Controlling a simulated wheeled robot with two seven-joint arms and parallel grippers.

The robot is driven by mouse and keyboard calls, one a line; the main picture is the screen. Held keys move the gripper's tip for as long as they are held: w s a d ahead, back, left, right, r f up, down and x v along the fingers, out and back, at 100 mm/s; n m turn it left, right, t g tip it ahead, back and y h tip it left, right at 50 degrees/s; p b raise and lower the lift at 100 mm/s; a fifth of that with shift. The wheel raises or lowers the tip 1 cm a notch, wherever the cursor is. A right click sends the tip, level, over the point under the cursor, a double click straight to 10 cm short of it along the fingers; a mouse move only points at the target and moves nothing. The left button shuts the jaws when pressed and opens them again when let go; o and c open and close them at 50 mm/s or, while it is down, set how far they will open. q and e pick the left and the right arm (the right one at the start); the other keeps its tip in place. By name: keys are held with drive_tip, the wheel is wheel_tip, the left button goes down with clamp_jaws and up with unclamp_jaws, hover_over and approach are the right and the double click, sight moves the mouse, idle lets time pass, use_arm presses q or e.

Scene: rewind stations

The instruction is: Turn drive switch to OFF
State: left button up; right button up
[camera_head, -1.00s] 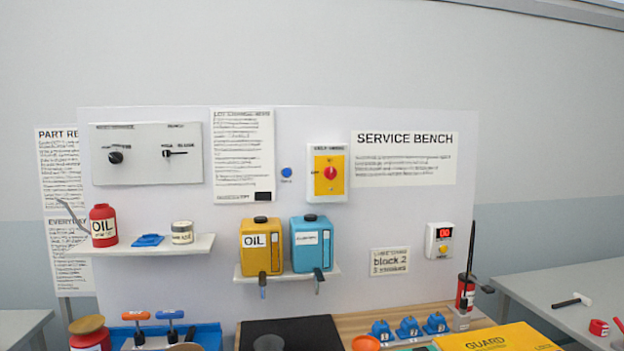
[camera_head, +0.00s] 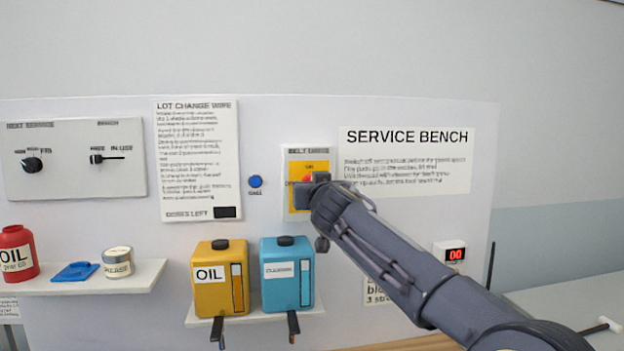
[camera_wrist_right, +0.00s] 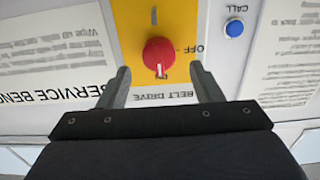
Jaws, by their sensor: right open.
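The drive switch is a red knob (camera_wrist_right: 159,55) on a yellow plate labelled BELT DRIVE. In the right wrist view, which is upside down, the knob's white mark points at ON, and OFF is printed to its right. My right gripper (camera_wrist_right: 163,78) is open, with one finger on each side of the knob and no clear contact. In the head view my right gripper (camera_head: 318,185) and arm cover most of the knob, and the yellow plate (camera_head: 296,172) shows behind them. My left gripper is not in view.
A blue CALL button (camera_head: 255,181) sits left of the switch. Below are the yellow oil jug (camera_head: 219,278) and blue jug (camera_head: 287,277) on a shelf. A panel with two knobs (camera_head: 74,158) is at the far left. The SERVICE BENCH sign (camera_head: 405,160) is right of the switch.

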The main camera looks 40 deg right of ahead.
drive_tip(key=p+x, duration=0.1)
drive_tip(key=x, duration=0.2)
drive_tip(key=shift+w+d, duration=0.1)
drive_tip(key=shift+c, duration=0.5)
drive_tip(key=c, duration=0.9)
